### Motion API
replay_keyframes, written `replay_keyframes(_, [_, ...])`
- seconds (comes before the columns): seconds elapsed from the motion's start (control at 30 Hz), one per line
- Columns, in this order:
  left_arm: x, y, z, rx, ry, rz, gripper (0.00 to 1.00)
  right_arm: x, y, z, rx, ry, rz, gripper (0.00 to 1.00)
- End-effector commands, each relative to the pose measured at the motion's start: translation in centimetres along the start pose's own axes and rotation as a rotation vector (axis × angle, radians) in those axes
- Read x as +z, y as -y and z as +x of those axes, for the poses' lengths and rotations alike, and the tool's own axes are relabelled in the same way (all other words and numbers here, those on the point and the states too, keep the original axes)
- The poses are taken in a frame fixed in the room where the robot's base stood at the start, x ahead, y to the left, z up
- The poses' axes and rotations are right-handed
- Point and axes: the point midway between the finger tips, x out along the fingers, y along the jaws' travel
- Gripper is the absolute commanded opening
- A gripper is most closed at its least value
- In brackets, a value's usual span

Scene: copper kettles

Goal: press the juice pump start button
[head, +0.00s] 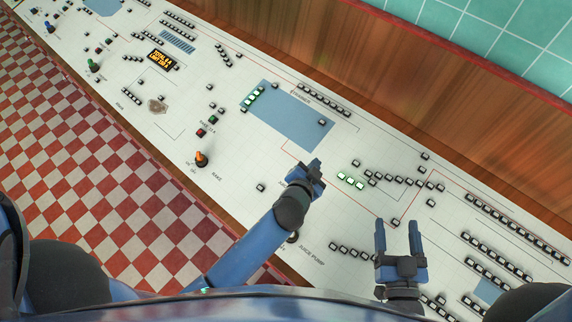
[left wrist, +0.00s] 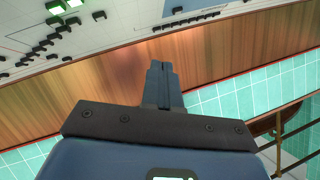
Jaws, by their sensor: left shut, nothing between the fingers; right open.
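The control panel (head: 235,165) runs diagonally across the head view. A "JUICE PUMP" label (head: 312,254) is printed near its front edge, beside a dark round knob (head: 293,237) partly hidden by my left arm. Another label starting with "JU" is partly covered by that arm. I cannot tell which control is the juice pump start button. My left gripper (head: 317,165) is shut and empty over the middle of the panel; its closed fingers also show in the left wrist view (left wrist: 162,78). My right gripper (head: 400,228) is open and empty over the panel, right of the label.
An orange-topped lever (head: 201,158), a red button (head: 201,133) and a green button (head: 212,119) are left of my left gripper. Lit green buttons (head: 350,181) are to its right. A wooden wall (head: 400,75) borders the panel's back; checkered floor (head: 80,180) lies in front.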

Motion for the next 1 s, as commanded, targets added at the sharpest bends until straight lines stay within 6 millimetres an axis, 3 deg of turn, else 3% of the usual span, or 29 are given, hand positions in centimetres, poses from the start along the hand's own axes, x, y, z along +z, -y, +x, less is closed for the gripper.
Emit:
replay_keyframes(0.1, [3.0,0.3,0.4,-0.032,0.113,0.026,0.00,0.2,0.0,0.0,0.000,0.001,0.000,0.67])
replay_keyframes(0.3, [5.5,1.0,0.1,-0.069,0.224,0.038,0.00,0.2,0.0,0.0,0.000,0.001,0.000,0.67])
replay_keyframes(1.0, [6.5,0.8,0.4,-0.073,0.245,0.029,0.00,0.9,0.0,0.0,0.000,0.001,0.000,0.67])
